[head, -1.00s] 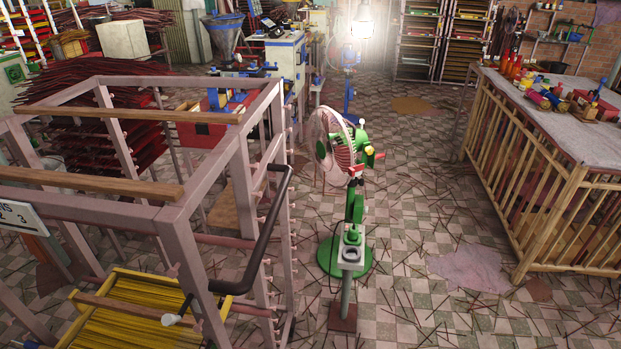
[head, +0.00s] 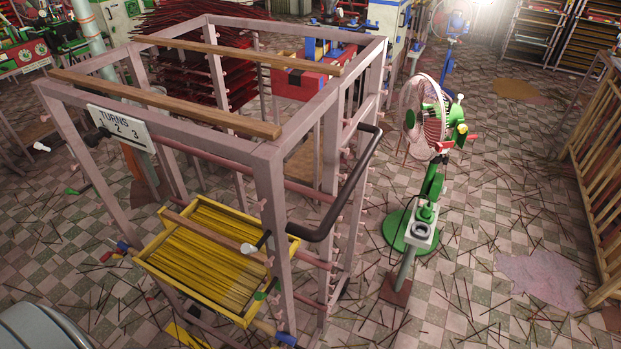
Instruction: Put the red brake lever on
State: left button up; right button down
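A pinkish-grey rack on a frame (head: 270,190) stands in the middle, with a black bent handle (head: 352,190) on its right side. Small red pieces (head: 108,256) show low at its left leg, beside a blue-tipped part (head: 123,246). I cannot tell whether one of them is the brake lever or how it is set. A white-tipped lever (head: 252,247) and a small green-tipped part (head: 262,295) are on the near right post. Neither of my grippers is in view.
A yellow tray of sticks (head: 210,255) sits in the rack, below a "TURNS 1 2 3" sign (head: 122,128). A fan on a green stand (head: 425,120) is to the right. Loose sticks litter the checkered floor.

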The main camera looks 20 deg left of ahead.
aim_at(107, 255)
jog(key=u, duration=2.25)
jog(key=z, duration=1.55)
jog(key=j, duration=1)
jog(key=i+j, duration=0.15)
jog(key=j, duration=0.9)
